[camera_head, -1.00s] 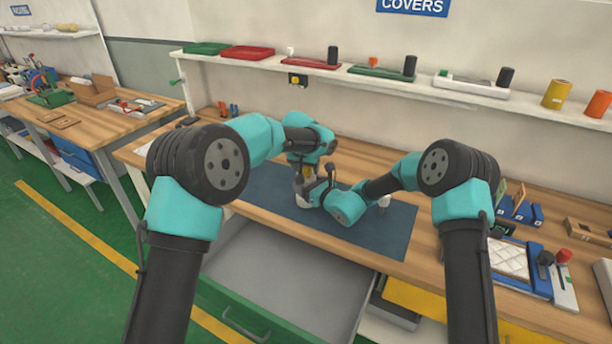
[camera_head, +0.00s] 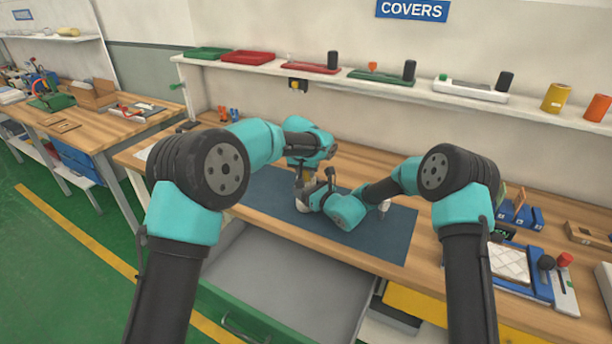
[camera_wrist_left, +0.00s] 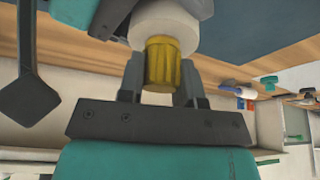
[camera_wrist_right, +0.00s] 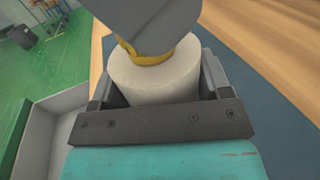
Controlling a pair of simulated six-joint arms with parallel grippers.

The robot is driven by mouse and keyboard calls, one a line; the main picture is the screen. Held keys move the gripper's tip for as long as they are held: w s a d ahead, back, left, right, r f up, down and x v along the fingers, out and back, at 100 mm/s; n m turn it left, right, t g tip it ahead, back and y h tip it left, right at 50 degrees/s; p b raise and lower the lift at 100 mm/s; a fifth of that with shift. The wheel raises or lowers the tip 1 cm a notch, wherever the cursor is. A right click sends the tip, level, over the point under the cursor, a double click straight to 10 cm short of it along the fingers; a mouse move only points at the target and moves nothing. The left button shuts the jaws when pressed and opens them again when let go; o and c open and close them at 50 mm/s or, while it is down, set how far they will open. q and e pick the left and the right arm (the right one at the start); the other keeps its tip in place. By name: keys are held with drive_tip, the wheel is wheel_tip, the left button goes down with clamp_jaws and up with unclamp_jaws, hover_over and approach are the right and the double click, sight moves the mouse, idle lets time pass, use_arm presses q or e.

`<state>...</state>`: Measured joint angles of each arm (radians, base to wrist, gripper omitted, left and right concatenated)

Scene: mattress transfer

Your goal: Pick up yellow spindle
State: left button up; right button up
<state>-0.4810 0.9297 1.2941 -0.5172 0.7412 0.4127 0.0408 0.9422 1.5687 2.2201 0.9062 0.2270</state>
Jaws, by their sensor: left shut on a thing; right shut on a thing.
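The yellow spindle (camera_wrist_left: 162,66) is a short ribbed yellow piece between the fingers of my left gripper (camera_wrist_left: 160,80), which is shut on it. The spindle meets the end of a white roll (camera_wrist_left: 165,22). In the right wrist view the white roll (camera_wrist_right: 155,85) sits between the fingers of my right gripper (camera_wrist_right: 158,78), which is shut on it. A yellow rim of the spindle (camera_wrist_right: 145,55) shows at the roll's top, partly hidden by the grey left gripper. In the head view both grippers meet over the dark mat (camera_head: 385,232), and the arms hide much of the roll.
A pulled-out grey drawer (camera_head: 285,285) is below the workbench's front edge. A wall shelf (camera_head: 270,73) behind holds trays and black cylinders. A blue tray with a white quilted pad (camera_head: 510,262) is at the right. The mat's right part is mostly clear.

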use_arm(q)
wheel_tip(320, 180, up, 10)
idle(0.6)
idle(0.4)
use_arm(e)
drive_tip(key=o, duration=1.2)
drive_tip(key=v, duration=1.2)
drive_tip(key=shift+r, duration=0.1)
